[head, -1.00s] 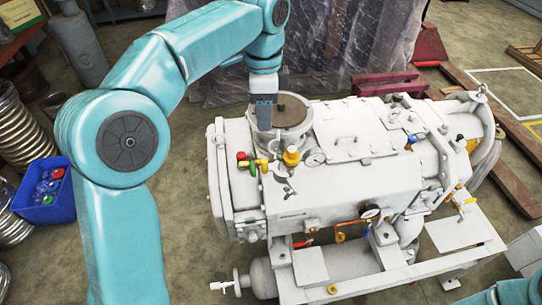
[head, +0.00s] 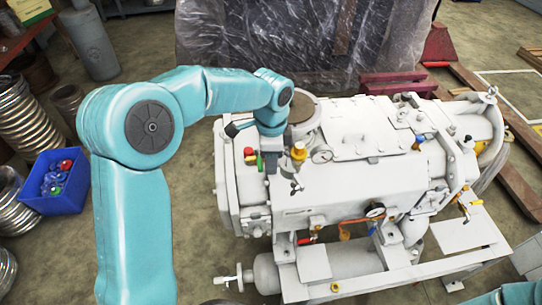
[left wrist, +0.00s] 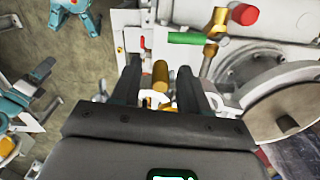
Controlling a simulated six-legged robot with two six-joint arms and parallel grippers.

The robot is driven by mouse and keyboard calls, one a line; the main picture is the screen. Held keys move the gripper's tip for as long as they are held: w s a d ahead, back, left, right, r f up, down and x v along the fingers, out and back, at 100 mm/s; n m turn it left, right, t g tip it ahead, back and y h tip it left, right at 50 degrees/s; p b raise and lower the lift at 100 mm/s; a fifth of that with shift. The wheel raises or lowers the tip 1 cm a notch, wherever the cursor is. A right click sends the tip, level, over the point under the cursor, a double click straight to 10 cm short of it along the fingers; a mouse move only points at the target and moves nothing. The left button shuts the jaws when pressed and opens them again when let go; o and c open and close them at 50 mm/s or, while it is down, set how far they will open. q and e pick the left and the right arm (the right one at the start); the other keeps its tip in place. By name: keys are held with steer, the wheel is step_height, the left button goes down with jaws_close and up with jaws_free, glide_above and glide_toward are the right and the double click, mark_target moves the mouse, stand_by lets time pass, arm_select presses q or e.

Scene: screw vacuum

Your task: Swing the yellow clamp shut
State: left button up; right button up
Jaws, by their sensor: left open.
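A yellow knob-like piece (head: 299,152), which looks like the clamp, stands on a pale stem on top of the white vacuum machine (head: 350,185). My left gripper (head: 271,163) points down just left of it. In the left wrist view, a yellow cylinder (left wrist: 160,75), probably the same piece, appears in the gap between the open fingers of my left gripper (left wrist: 158,66). I cannot tell whether they touch it. The clamp's hinge and lower part are mostly hidden. My right gripper is out of view; only a bit of that arm shows at the bottom right.
A round port (head: 303,110) rises behind. A blue bin (head: 55,182) stands on the floor at left.

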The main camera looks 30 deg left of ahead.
arm_select(q)
steer(key=shift+s+a, duration=0.1)
steer(key=shift+s, duration=0.05)
steer(key=shift+w, duration=0.25)
jaws_close()
